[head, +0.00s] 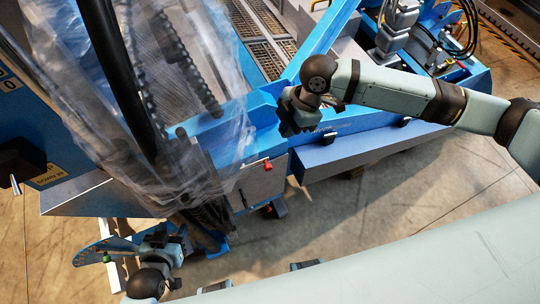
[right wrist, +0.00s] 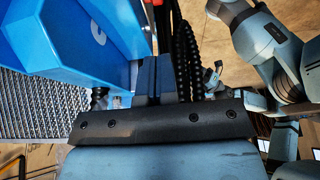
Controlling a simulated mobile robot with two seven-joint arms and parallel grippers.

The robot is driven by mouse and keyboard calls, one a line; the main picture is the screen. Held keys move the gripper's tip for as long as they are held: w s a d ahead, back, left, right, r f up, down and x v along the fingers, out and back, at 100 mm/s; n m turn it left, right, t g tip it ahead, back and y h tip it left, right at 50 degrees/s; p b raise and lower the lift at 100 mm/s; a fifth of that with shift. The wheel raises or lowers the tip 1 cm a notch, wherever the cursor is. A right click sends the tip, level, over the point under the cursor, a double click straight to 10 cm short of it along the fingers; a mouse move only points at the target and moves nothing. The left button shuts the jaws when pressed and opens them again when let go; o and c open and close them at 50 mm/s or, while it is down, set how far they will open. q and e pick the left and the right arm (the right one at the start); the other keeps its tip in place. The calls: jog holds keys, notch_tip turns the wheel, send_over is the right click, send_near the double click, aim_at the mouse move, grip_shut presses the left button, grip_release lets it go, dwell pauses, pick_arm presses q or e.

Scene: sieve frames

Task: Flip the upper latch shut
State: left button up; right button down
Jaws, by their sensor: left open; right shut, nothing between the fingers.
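A small red-tipped part (head: 267,165) sits on a grey panel (head: 262,184) at the front of the blue machine. It may be a latch, but it is too small to tell whether it is the upper one or how it is set. My right gripper (head: 290,122) is above and right of that panel, close to the blue frame; in the right wrist view its dark fingers (right wrist: 157,78) are together with nothing between them. My left gripper (head: 168,243) is low at the left, open and empty, below the machine's front.
The blue sieve machine (head: 330,150) fills the middle. Clear plastic sheeting (head: 200,60) hangs over its left side, with a dark hose and chain there. A blue perforated disc (head: 105,250) lies near my left gripper. The concrete floor (head: 440,200) at right is open.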

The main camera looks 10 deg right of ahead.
aim_at(268, 166)
jog(key=x, duration=0.4)
jog(key=p+x, duration=0.1)
jog(key=x, duration=0.8)
jog(key=shift+w+d+f+p, duration=0.1)
jog(key=shift+d+f+p, duration=0.15)
jog(key=shift+f+p, duration=0.2)
jog(key=shift+f, duration=0.2)
jog(key=f+b, duration=0.1)
jog(key=f+y+b, duration=0.1)
jog(key=shift+w+d+b, duration=0.1)
jog(key=shift+d+b, duration=0.2)
